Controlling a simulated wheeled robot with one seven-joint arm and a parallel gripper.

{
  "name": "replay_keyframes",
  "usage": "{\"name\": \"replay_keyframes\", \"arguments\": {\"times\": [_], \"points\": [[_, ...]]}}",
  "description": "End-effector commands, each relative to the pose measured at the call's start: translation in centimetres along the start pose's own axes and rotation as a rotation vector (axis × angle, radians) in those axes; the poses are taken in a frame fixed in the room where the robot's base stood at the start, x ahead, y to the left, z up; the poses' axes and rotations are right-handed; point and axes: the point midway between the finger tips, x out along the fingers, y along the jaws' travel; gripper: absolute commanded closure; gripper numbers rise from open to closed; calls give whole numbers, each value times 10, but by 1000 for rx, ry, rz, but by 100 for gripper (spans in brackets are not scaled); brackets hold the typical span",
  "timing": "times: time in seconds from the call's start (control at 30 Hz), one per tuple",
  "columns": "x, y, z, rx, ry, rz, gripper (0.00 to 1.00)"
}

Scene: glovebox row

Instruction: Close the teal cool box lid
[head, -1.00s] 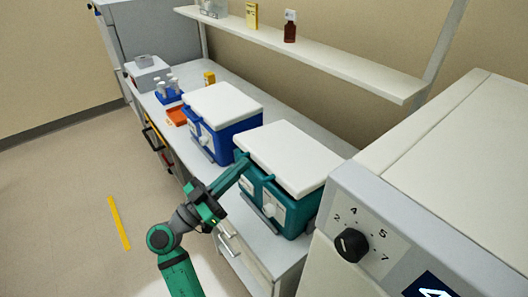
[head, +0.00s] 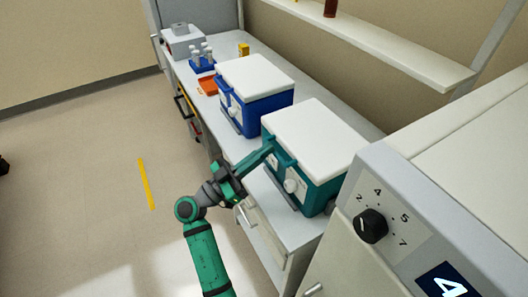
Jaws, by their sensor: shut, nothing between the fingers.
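The teal cool box (head: 318,194) stands on the bench beside the large white machine. Its white lid (head: 315,138) lies over the top and looks level, flush or nearly so with the rim. A teal handle bar runs along the front under the lid's edge, and a pale latch (head: 291,186) shows on the front wall. My gripper (head: 269,149) is shut and empty, its tips at the box's front left corner by the handle bar. I cannot tell whether the tips touch the box.
A blue cool box (head: 262,113) with a white lid stands farther back on the bench. Behind it are an orange tray (head: 207,86) and a blue tube rack (head: 202,67). The white machine with a dial (head: 372,226) closes off the right side.

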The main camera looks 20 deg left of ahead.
Motion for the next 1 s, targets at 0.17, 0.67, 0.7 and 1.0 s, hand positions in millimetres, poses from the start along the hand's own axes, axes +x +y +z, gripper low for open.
{"name": "replay_keyframes", "arguments": {"times": [0.17, 0.67, 0.7, 1.0], "points": [[1, 2, 6, -14, -17, 1, 100], [-45, -1, -32, -4, -1, -1, 100], [-52, -1, -31, -4, -1, -1, 100], [-83, 1, -27, -4, 0, 6, 100]]}}
